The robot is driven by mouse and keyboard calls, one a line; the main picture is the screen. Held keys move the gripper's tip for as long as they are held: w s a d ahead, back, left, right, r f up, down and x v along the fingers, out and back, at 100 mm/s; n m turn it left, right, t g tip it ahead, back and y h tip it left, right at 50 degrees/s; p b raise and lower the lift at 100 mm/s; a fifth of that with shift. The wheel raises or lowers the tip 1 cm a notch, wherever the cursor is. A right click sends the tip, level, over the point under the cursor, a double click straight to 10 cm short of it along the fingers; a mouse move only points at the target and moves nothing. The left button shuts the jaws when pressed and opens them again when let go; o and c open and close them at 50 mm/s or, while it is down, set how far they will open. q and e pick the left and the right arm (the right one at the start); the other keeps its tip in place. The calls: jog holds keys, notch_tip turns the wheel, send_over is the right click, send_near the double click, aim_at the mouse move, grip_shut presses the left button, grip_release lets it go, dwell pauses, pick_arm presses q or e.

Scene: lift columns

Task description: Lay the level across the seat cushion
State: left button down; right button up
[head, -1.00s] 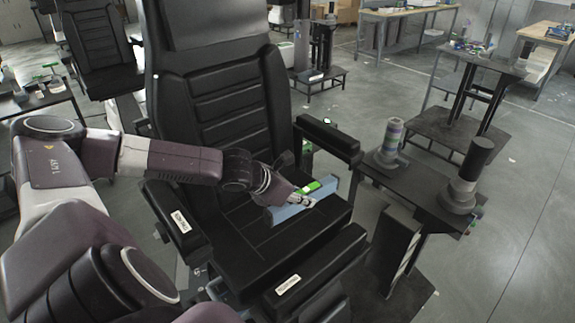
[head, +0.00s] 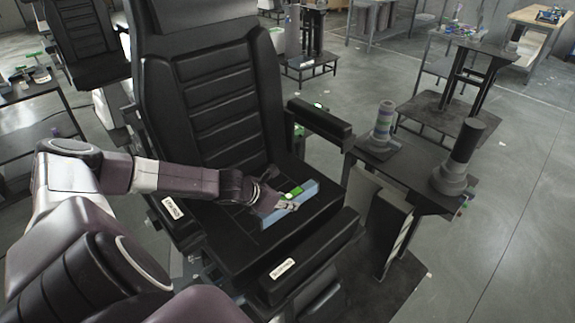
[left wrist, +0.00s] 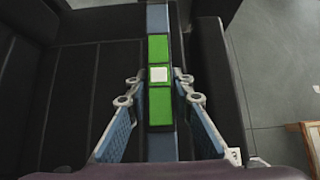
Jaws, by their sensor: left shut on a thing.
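The level (head: 307,190) is a light blue bar with a green middle. It lies low over the black seat cushion (head: 232,246), slanting from lower left to upper right. In the left wrist view the level (left wrist: 158,148) runs up the picture, with a white square between two green patches. My left gripper (head: 290,204) is at the level's middle; its two fingers (left wrist: 157,88) stand on either side of the bar and are shut on it. Whether the level's underside touches the cushion cannot be told. My right gripper is not in view.
Black armrests flank the seat: one at the front (head: 312,256) with a white label, one behind (head: 319,118). The tall backrest (head: 215,95) rises behind the cushion. A dark side table (head: 400,167) with a ringed post (head: 383,128) and a black-topped post (head: 462,158) stands at right.

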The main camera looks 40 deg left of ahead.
aim_at(288, 219)
pick_arm(q)
jog(key=shift+f, duration=2.35)
jog(key=c, duration=1.7)
grip_release()
